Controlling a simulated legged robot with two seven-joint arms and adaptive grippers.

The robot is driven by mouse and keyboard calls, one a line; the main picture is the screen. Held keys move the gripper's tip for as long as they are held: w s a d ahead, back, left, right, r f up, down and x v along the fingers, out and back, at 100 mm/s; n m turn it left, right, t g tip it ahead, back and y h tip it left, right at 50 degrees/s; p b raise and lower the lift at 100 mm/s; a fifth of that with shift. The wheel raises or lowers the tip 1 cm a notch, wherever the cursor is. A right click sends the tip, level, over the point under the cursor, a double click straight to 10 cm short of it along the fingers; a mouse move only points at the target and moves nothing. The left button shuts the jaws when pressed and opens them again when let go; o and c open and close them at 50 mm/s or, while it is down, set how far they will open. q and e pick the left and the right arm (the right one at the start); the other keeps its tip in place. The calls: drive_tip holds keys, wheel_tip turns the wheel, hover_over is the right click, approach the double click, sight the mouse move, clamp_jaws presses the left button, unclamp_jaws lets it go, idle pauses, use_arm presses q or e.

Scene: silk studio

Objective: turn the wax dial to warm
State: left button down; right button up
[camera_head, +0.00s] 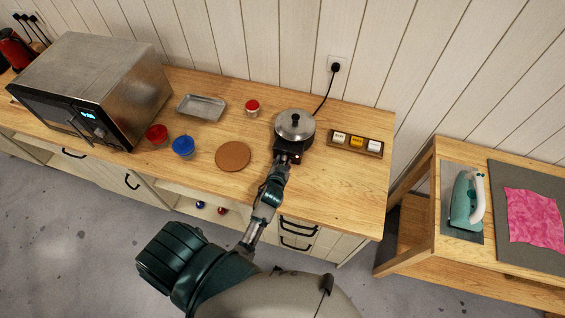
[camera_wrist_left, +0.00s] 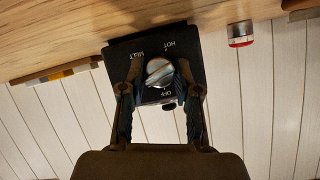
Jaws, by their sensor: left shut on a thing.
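The wax warmer (camera_head: 293,142) is a dark unit with a lidded metal pot (camera_head: 295,125) on top, near the back of the wooden counter. In the left wrist view its black front panel (camera_wrist_left: 120,48) carries a silvery dial (camera_wrist_left: 158,72). The labels HOT, MELT and OFF can be read around the dial; I see no WARM label, and the left finger covers part of the panel. My left gripper (camera_head: 289,157) is at the warmer's front, its fingers (camera_wrist_left: 159,85) shut on the dial from both sides. I cannot tell where the dial points. My right gripper is not in view.
A wooden holder (camera_head: 355,143) with labelled blocks stands right of the warmer. A red-lidded jar (camera_head: 252,107), a metal tray (camera_head: 202,107), a cork mat (camera_head: 233,156), a blue container (camera_head: 183,146), a red container (camera_head: 156,134) and a microwave (camera_head: 100,80) are to the left.

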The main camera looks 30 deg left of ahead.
use_arm(q)
drive_tip(key=shift+w+r, duration=0.2)
drive_tip(key=shift+r, duration=0.2)
drive_tip(key=c, duration=1)
unclamp_jaws()
drive_tip(key=shift+o, duration=0.9)
drive_tip(key=shift+f, duration=0.15)
drive_tip(key=shift+s+f, duration=0.1)
drive_tip(key=shift+f, duration=0.05)
drive_tip(key=v, duration=1.2)
